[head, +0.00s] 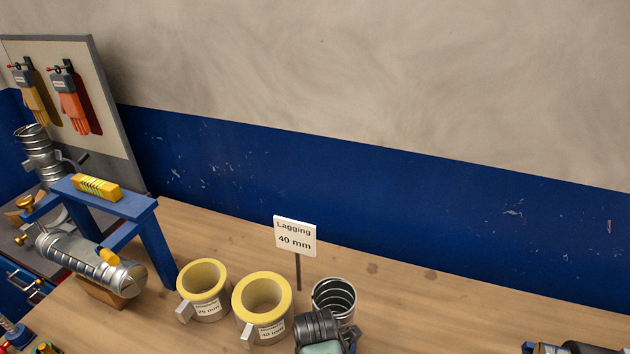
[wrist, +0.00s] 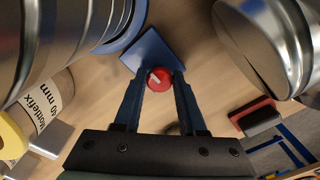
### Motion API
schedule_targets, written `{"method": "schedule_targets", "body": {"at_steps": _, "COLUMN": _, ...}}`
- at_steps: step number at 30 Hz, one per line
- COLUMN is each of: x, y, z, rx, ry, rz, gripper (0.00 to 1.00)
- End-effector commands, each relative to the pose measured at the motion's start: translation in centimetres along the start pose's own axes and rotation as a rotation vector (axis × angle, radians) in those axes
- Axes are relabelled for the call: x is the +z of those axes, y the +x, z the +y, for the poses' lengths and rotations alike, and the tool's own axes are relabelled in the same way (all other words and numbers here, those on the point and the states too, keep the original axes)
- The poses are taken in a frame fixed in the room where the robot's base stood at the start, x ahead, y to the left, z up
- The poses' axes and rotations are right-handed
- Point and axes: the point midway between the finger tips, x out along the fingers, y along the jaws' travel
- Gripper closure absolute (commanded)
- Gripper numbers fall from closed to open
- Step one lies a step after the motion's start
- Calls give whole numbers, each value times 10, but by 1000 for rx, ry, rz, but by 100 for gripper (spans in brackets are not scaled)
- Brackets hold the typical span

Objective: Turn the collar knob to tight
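The red round knob (wrist: 160,80) shows in the wrist view with a short pale mark on its face, slanting toward the upper left. It lies against a blue plate (wrist: 148,52). My gripper (wrist: 160,77) has its two dark blue fingers on either side of the knob, with the tips at its left and right edges. I cannot tell whether the fingers press on it or only flank it. In the head view my wrist (head: 318,329) shows at the bottom, beside an open ribbed metal duct (head: 335,297). The knob and my fingertips are hidden there. I see no tight marking.
In the head view, two yellow-rimmed lagging sleeves (head: 204,296) (head: 262,306) and a "Lagging 40 mm" sign (head: 295,236) stand left of my wrist. A blue stand (head: 152,240) and ducting are further left. Large metal cylinders (wrist: 258,48) crowd both sides of my gripper. The bench on the right is mostly clear.

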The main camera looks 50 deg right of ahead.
Motion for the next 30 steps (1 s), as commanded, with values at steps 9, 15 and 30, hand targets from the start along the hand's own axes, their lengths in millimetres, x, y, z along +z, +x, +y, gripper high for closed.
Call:
{"method": "schedule_targets", "body": {"at_steps": 9, "x": 0, "y": 0, "z": 0, "rx": 0, "ry": 0, "rz": 0, "gripper": 100}}
{"method": "schedule_targets", "body": {"at_steps": 15, "x": 0, "y": -1, "z": 0, "rx": -1, "ry": 15, "rz": 0, "gripper": 100}}
{"method": "schedule_targets", "body": {"at_steps": 30, "x": -1, "y": -2, "z": 0, "rx": -2, "ry": 326, "rz": 1, "gripper": 100}}
